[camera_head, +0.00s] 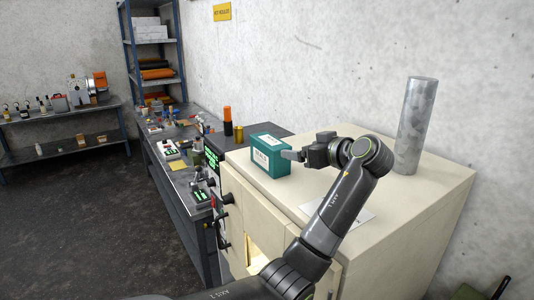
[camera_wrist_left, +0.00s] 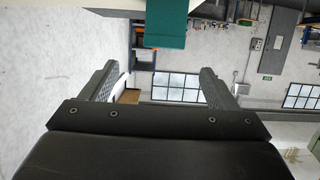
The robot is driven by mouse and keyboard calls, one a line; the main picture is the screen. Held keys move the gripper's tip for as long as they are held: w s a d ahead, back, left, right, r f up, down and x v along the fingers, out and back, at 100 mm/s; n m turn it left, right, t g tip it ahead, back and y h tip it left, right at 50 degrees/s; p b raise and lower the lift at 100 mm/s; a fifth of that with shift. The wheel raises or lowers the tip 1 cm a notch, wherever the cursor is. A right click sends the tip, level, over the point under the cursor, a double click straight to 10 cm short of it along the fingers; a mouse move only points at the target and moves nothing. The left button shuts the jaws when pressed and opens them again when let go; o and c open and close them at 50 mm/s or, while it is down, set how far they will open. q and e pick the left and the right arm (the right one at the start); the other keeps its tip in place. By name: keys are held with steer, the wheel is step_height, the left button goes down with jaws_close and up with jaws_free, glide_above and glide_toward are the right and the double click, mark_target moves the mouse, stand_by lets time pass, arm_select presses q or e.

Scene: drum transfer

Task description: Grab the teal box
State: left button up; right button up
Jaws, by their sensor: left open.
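The teal box (camera_head: 270,155), with a white label on its front, stands upright on the near left corner of the cream cabinet top (camera_head: 425,200). My left gripper (camera_head: 293,155) is at the box's right side, its fingers pointing left toward it. In the left wrist view, the fingers (camera_wrist_left: 158,70) are spread wide with nothing between them. The teal box (camera_wrist_left: 166,25) shows beyond the fingertips at the top edge, partly cut off. Whether a finger touches the box cannot be told. My right gripper is not in view.
A grey cylinder (camera_head: 416,125) stands upright at the back of the cabinet top. A white sheet (camera_head: 350,208) lies under my arm. An orange-topped cylinder (camera_head: 227,121) and a small gold one (camera_head: 239,134) stand behind the box. A cluttered workbench (camera_head: 175,185) is to the left.

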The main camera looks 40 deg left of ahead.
mark_target(283, 148)
arm_select(q)
steer(key=x, duration=0.5)
steer(key=shift+a, duration=0.25)
steer(key=x, duration=0.3)
steer(key=shift+w+a+f, duration=0.15)
steer(key=shift+a+f, duration=0.1)
steer(key=shift+a, duration=0.2)
steer(key=x, duration=0.4)
steer(key=shift+a+f, duration=0.3)
steer(key=shift+a, duration=0.1)
steer(key=shift+d+r, duration=0.1)
steer(key=shift+d, duration=0.15)
steer(key=c, duration=0.5)
steer(key=shift+a, duration=0.1)
steer(key=c, duration=0.8)
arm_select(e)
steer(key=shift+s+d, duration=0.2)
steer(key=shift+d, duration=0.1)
